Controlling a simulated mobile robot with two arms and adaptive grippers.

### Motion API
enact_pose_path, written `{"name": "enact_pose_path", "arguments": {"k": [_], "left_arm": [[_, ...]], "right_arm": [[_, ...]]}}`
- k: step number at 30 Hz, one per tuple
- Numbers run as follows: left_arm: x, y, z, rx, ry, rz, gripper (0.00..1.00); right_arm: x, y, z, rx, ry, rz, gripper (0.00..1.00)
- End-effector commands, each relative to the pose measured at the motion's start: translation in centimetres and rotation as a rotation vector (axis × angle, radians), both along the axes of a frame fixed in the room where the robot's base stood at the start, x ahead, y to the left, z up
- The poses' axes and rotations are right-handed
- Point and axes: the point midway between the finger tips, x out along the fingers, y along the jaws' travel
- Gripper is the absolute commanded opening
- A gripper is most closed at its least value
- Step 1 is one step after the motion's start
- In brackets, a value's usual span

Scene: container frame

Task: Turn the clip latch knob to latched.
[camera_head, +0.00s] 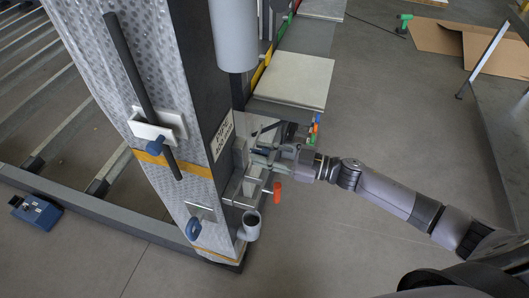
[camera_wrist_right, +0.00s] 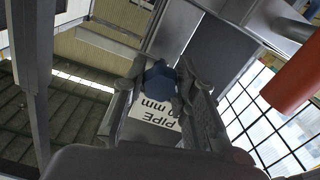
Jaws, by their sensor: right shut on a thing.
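The knob appears to be the clip latch knob. A label reading "PIPE" and "mm" shows behind it. In the head view the fingers mostly hide this knob, so its turn angle cannot be told. My left gripper is not in view.
The post (camera_head: 120,60) carries a dark bar with a blue knob (camera_head: 155,145) and a lower blue handle (camera_head: 193,229). An orange-red piece (camera_head: 277,191) hangs close below my right gripper; an orange-red cylinder (camera_wrist_right: 294,75) shows in the wrist view. A grey pipe end (camera_head: 250,226) sits lower.

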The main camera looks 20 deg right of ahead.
Motion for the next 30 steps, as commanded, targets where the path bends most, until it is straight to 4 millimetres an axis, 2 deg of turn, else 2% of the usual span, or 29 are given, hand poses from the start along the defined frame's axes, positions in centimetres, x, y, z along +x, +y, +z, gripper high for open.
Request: {"name": "enact_pose_path", "arguments": {"k": [19, 30], "left_arm": [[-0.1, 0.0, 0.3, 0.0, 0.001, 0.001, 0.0], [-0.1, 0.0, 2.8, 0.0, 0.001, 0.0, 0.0]], "right_arm": [[0.0, 0.0, 0.0, 0.007, 0.012, 0.001, 0.0], [0.0, 0.0, 0.4, 0.111, 0.169, 0.0, 0.0]]}}
